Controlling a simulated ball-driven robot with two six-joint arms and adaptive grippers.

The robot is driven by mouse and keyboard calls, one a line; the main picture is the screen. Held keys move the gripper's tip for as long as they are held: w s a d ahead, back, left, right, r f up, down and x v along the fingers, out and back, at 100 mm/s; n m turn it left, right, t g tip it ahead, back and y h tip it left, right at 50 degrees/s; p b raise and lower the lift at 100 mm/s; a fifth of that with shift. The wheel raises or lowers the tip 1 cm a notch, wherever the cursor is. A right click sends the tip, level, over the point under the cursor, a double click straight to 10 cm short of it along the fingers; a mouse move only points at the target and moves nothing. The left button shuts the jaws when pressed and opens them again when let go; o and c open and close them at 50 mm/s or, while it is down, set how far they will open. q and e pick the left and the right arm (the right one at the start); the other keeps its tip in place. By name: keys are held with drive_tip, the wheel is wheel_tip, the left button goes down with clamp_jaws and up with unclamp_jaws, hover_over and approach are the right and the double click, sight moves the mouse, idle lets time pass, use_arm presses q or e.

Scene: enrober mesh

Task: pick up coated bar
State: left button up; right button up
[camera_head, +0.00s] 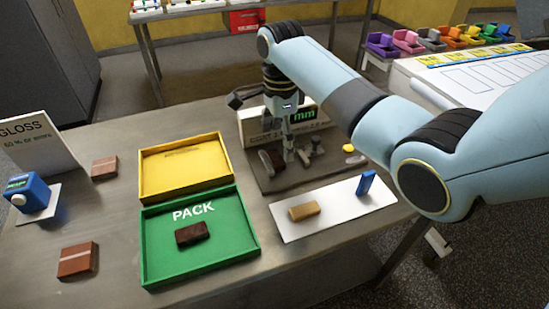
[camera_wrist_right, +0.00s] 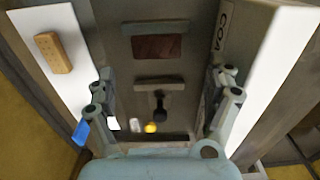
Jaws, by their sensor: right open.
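A dark brown coated bar (camera_wrist_right: 157,47) lies in the grey-brown station (camera_head: 300,178), ahead of my right fingers in the right wrist view. In the head view its brown side (camera_head: 275,159) shows just left of the gripper and is partly hidden. My right gripper (camera_head: 289,152) is over the station, pointing down. In the right wrist view the right gripper (camera_wrist_right: 160,85) has its two fingers wide apart with nothing between them. The bar looks apart from both fingers. My left gripper is out of view.
A green PACK tray (camera_head: 152,240) holds a dark bar (camera_head: 192,234); a yellow tray (camera_head: 142,172) sits behind it. A white mat (camera_head: 340,205) bears a tan bar (camera_head: 304,212) and a blue piece (camera_head: 366,184). Striped brown bars (camera_head: 78,259) (camera_head: 104,167) lie left.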

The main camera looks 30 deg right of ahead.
sight(280, 156)
drive_tip(key=f, duration=0.4)
drive_tip(key=shift+s, duration=0.25)
drive_tip(key=shift+w+f, duration=0.1)
drive_tip(key=shift+f, duration=0.2)
drive_tip(key=shift+c, duration=0.4)
drive_tip(key=c, duration=0.5)
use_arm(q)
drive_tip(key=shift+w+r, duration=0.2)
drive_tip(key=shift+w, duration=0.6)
use_arm(e)
drive_tip(key=c, duration=0.4)
